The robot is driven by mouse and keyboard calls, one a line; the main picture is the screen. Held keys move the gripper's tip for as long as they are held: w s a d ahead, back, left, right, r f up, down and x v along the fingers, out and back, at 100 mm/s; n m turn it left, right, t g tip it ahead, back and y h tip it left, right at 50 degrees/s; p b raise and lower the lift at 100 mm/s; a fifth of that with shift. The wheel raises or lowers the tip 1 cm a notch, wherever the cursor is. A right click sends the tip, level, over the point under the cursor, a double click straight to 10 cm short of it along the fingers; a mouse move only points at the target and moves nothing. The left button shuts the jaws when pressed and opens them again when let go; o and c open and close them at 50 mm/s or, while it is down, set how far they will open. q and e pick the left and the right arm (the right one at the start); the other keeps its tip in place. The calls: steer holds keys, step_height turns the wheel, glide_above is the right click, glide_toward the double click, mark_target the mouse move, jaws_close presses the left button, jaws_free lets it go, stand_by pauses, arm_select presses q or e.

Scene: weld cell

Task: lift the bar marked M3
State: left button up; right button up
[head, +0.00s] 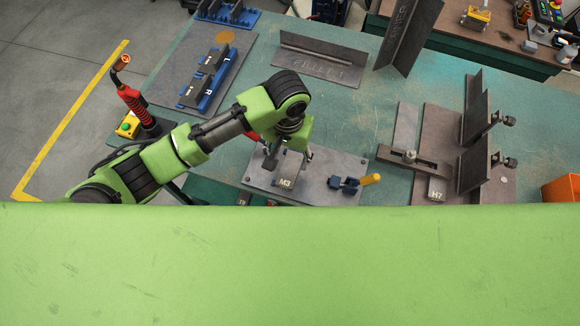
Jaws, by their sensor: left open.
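The bar marked M3 (286,183) is a grey bar on a light grey plate (345,163) on the green worktable. Its labelled near end shows; its far part is partly hidden under my left gripper. My left gripper (289,157) points down over the far part of the bar. It is open, with a dark finger to each side of the bar. I cannot tell whether the fingers touch it. My right gripper is not in view.
A fixture marked H7 (437,193) with upright plates is further right. A FILLET 1 angle piece (320,70) lies behind. A red-and-black torch (137,103) stands left.

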mark_target(290, 168)
arm_select(q)
steer(key=f, duration=0.2)
steer(key=f+p, duration=0.1)
steer(key=shift+s+d+f, duration=0.15)
steer(key=shift+s+f, duration=0.05)
steer(key=shift+f, duration=0.75)
steer(key=c, duration=1.2)
steer(key=shift+o, duration=0.2)
steer(key=shift+d+r, duration=0.1)
steer(key=shift+w+r, duration=0.1)
